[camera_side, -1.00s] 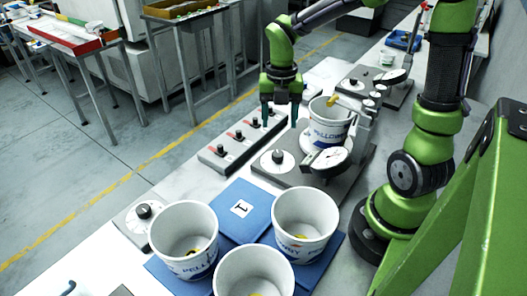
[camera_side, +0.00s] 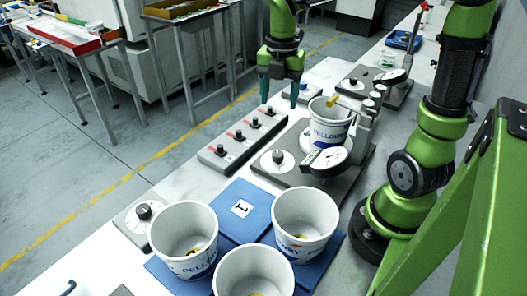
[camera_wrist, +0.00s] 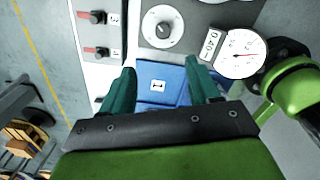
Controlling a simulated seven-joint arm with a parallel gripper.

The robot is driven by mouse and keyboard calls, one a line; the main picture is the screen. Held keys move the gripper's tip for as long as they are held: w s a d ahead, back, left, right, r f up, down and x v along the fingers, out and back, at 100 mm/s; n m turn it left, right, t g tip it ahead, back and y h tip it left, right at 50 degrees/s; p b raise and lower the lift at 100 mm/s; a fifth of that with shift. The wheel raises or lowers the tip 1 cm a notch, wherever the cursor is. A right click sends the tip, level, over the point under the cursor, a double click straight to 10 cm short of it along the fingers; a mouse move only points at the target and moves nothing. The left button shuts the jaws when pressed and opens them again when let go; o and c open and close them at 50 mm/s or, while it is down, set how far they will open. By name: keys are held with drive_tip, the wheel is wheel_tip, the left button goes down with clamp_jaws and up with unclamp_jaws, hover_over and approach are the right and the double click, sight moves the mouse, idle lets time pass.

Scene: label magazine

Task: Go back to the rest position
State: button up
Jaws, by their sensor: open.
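My gripper (camera_side: 280,92) is open and empty. In the side view it hangs in the air with its fingers pointing down, above the far part of the bench near the row of switches. In the wrist view my gripper (camera_wrist: 160,68) has its two dark green fingers apart, with nothing held between them. A blue mat with a white label marked 1 (camera_wrist: 157,86) shows below, between the fingers.
A white printed cup (camera_side: 327,132) stands on the grey dial device (camera_side: 262,165), right of my gripper. A switch strip (camera_side: 241,139) lies in front. Several white cups, including one at left (camera_side: 184,262), stand on the blue mat (camera_side: 240,192). Air around my gripper is clear.

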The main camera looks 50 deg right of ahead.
drive_tip(key=s+a+r+m+t+y, duration=0.1)
drive_tip(key=s+a+r+m+t, duration=0.1)
drive_tip(key=m, duration=1.1)
drive_tip(key=s+a+r+m+t+y, duration=0.1)
drive_tip(key=s+a+m+t, duration=0.4)
drive_tip(key=m, duration=0.8)
drive_tip(key=shift+s+a+r, duration=0.35)
drive_tip(key=shift+s+r, duration=0.45)
drive_tip(key=shift+s, duration=0.3)
